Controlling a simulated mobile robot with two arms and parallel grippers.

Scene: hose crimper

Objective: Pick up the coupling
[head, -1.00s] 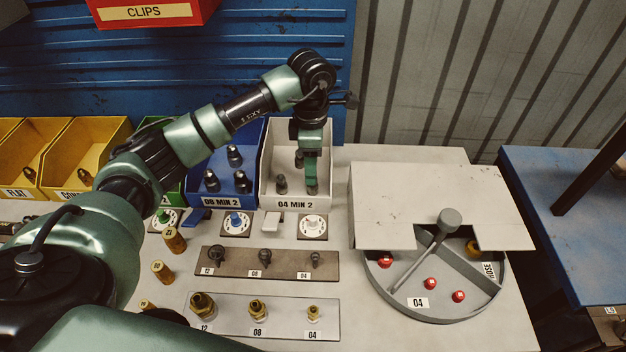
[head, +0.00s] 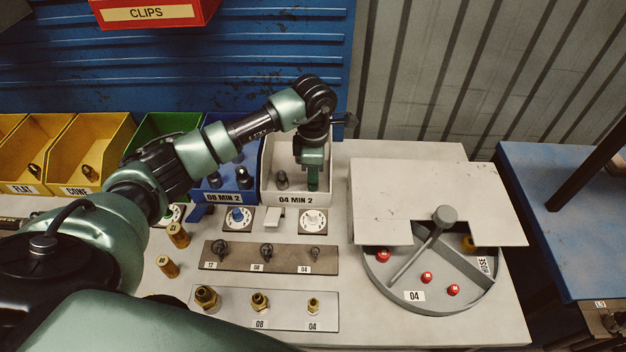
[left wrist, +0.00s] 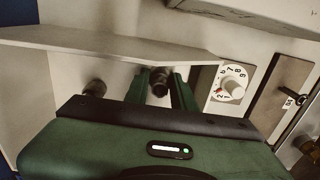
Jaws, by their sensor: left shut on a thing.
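My left gripper (head: 312,180) reaches straight down into the white bin labelled 04 MIN 2 (head: 268,197). In the left wrist view its two green fingers (left wrist: 160,88) are shut on a small dark coupling (left wrist: 158,80), whose round end shows between them. In the head view the fingers hide this coupling. A second dark coupling (head: 281,180) stands in the same bin, left of the fingers and apart from them; it also shows in the left wrist view (left wrist: 95,88). My right gripper is not in view.
A blue bin (head: 212,198) with dark couplings adjoins on the left. White dials (head: 313,221), a brown plate (head: 220,266) and a pale plate (head: 285,322) with brass fittings lie in front. A round grey tray (head: 440,307) stands right, partly under a pale cover (head: 430,185).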

